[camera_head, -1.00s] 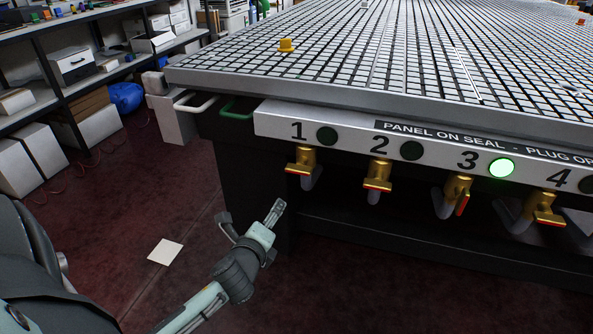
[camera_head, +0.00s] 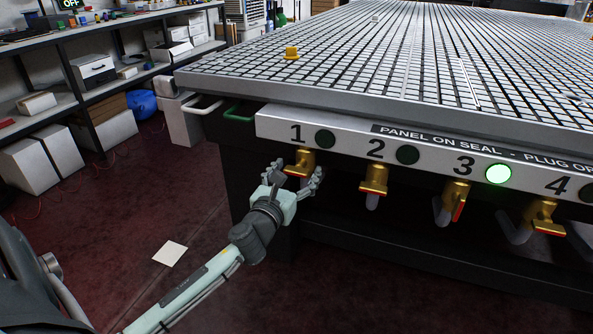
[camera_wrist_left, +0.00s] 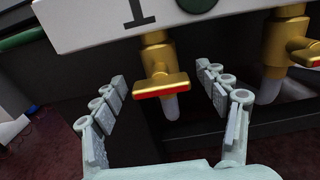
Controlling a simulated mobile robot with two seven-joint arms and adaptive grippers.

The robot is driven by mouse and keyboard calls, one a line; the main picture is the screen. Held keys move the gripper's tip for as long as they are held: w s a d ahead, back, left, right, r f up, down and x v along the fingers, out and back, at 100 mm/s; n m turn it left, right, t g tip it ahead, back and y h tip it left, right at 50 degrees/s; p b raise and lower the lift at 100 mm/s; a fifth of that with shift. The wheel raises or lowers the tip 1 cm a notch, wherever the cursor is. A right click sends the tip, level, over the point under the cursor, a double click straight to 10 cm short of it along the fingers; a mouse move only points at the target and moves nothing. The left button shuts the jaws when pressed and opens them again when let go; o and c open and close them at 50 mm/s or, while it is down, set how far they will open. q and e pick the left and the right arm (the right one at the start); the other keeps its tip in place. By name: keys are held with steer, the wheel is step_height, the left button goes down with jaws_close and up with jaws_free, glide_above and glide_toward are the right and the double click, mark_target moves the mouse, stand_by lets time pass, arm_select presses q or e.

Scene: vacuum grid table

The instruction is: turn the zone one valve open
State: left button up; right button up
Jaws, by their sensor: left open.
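The zone one valve is a brass valve (camera_head: 299,160) with a red-edged handle under the number 1 on the table's front panel. In the left wrist view its handle (camera_wrist_left: 161,84) lies crosswise, level, with a pale pipe end below it. My left gripper (camera_head: 295,176) is open just in front of this valve. In the left wrist view the spread fingers of the left gripper (camera_wrist_left: 163,98) stand on either side of the handle, with gaps visible; I see no contact. The indicator (camera_head: 325,139) beside number 1 is dark. My right gripper is not in view.
Valve 2 (camera_head: 374,179) is close to the right, with valves 3 (camera_head: 452,203) and 4 (camera_head: 541,216) further along. Valve 3's handle points downward and its lamp (camera_head: 498,173) glows green. The grid table top (camera_head: 400,75) overhangs above. Open floor lies left.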

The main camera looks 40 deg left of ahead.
arm_select(q)
steer(key=shift+w, duration=0.1)
steer(key=c, duration=1.2)
steer(key=shift+o, duration=0.2)
